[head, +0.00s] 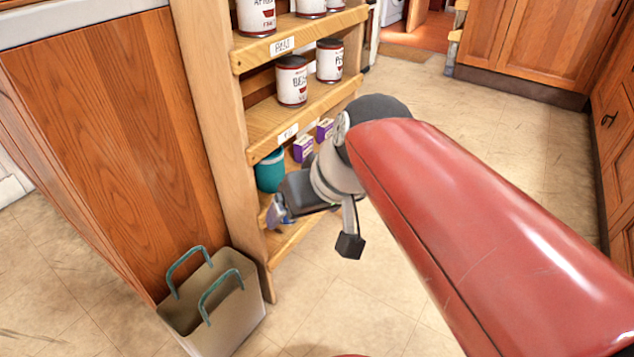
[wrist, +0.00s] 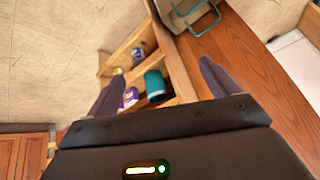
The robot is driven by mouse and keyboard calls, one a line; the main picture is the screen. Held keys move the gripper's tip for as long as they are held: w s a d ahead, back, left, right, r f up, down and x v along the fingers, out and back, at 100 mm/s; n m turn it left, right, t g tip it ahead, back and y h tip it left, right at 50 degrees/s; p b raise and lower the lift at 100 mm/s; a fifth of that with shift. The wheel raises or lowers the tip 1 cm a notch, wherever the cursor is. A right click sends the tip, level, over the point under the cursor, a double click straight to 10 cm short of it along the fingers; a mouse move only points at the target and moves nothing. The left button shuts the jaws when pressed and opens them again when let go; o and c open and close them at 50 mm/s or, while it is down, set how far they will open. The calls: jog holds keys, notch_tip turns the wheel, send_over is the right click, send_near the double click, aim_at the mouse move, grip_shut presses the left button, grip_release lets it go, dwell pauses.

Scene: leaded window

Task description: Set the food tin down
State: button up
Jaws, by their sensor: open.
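A teal cylinder (head: 270,172), possibly the food tin, stands on a lower shelf of the wooden rack, near its left upright. In the wrist view the teal cylinder (wrist: 155,87) shows between my spread fingers, with no clear contact. My gripper (head: 279,212) is open and reaches to the rack's low front, below the cylinder in the head view; the arm hides part of this area. In the wrist view my gripper (wrist: 162,70) shows both dark fingers apart. White-and-red tins, including one marked with a label (head: 292,81), stand on higher shelves.
Purple boxes (head: 303,148) stand right of the teal cylinder. The wooden shelf rack (head: 205,110) adjoins a wooden cabinet side (head: 110,140). A beige bag with teal handles (head: 235,315) stands on the floor close by. The tiled floor (head: 480,140) to the right is clear.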

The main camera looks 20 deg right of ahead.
jog(key=s+d+f+m+h, duration=0.1)
jog(key=s+d+f+h, duration=0.1)
jog(key=s+f, duration=0.3)
jog(key=shift+s+d+f, duration=0.15)
jog(key=shift+s+d, duration=0.1)
jog(key=shift+d, duration=0.05)
notch_tip(320, 180, up, 9)
jog(key=p, duration=0.9)
jog(key=shift+r, duration=0.2)
